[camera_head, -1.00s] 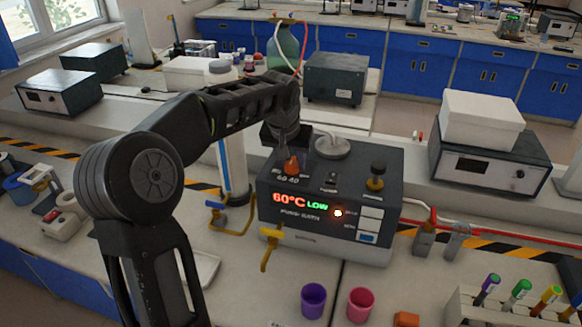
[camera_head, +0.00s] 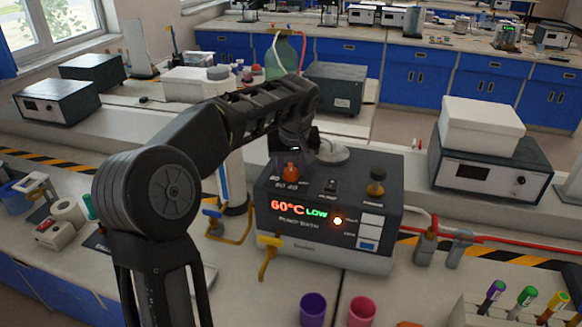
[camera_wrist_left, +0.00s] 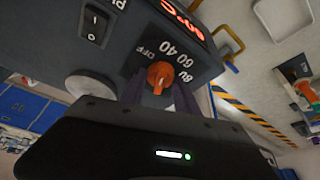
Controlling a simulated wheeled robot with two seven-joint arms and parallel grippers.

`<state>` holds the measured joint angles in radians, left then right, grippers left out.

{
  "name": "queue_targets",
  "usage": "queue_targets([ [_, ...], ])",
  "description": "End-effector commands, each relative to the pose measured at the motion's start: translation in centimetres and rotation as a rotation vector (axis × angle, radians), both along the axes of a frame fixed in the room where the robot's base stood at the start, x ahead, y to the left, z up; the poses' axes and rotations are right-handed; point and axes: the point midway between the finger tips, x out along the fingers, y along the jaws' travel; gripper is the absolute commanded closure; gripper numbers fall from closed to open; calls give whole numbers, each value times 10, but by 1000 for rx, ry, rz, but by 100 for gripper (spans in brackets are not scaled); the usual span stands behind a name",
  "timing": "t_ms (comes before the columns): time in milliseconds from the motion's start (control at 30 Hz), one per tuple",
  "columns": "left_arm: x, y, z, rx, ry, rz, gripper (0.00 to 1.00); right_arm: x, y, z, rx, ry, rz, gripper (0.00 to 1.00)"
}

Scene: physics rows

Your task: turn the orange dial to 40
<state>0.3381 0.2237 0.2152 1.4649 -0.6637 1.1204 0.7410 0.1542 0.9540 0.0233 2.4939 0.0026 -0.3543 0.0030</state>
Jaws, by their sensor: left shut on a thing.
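The orange dial (camera_head: 290,171) sits on the top left of a dark box-shaped device (camera_head: 335,235). It also shows in the left wrist view (camera_wrist_left: 159,75), with "OFF", "40", "60" and "80" printed beside it. I cannot tell for sure which mark its pointer faces. The device's display reads "60°C" in red and "LOW" in green. My left gripper (camera_wrist_left: 160,95) has its dark fingers on both sides of the dial, shut on it; in the head view the wrist partly covers this spot. My right gripper is in neither view.
A yellow valve handle (camera_head: 268,255) stands in front. Purple (camera_head: 313,307) and pink (camera_head: 362,311) cups are nearer. Red tubing runs right.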

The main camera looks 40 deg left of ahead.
Motion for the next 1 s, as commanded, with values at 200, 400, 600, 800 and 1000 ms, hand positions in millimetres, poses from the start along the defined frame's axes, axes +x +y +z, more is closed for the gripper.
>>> queue_targets([
  [200,0,0,-1,-1,2,-1,52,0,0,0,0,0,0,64],
  [400,0,0,0,0,1,-1,43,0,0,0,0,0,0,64],
  [600,0,0,1,0,0,-1,43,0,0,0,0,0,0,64],
  [800,-5,-5,17,1,-3,-1,43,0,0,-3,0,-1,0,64],
  [1000,-14,-14,48,0,-3,-2,43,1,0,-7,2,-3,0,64],
])
